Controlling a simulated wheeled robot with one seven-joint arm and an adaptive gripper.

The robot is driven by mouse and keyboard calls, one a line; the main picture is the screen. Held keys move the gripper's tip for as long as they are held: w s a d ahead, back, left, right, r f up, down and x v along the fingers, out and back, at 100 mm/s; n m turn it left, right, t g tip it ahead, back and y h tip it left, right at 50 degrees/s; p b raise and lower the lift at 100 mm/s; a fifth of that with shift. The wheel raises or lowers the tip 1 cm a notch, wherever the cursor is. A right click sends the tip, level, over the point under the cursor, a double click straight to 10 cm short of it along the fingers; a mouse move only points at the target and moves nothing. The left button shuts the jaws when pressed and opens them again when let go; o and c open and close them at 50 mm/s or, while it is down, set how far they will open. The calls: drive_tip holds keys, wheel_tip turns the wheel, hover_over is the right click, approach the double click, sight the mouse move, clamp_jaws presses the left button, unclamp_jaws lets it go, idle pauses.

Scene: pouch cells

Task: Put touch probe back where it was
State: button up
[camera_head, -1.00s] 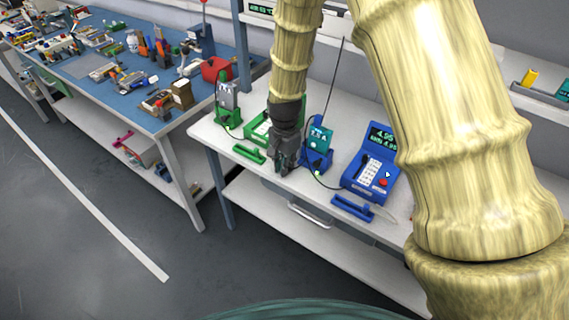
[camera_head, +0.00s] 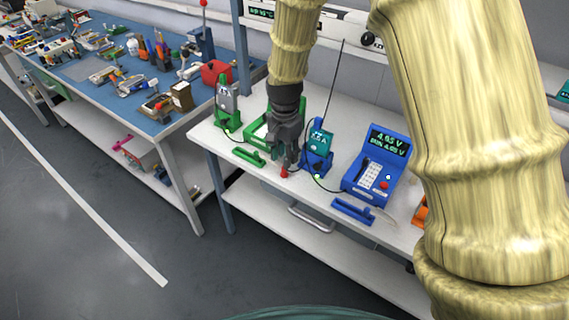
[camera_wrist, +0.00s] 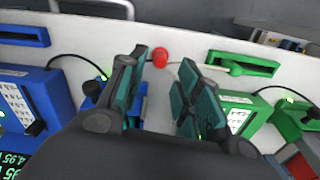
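My gripper (camera_head: 285,160) hangs over the front of the white bench between the green and blue stations. In the wrist view its two fingers (camera_wrist: 163,85) are apart, with bare bench between them. A small red ball-like piece (camera_wrist: 159,57) lies just beyond the left fingertip; it also shows below the fingers in the head view (camera_head: 284,172). I cannot tell if it is part of the touch probe. A green bar-shaped rest (camera_wrist: 240,62) and a blue one (camera_wrist: 22,36) lie near the bench edge.
The blue meter (camera_head: 378,165) stands to the right of my gripper, with the blue stand holding a teal unit (camera_head: 318,145) closer. Thin cables cross the bench.

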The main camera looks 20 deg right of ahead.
wheel_tip(320, 180, up, 7)
drive_tip(key=shift+f+b, duration=0.2)
drive_tip(key=shift+b, duration=0.2)
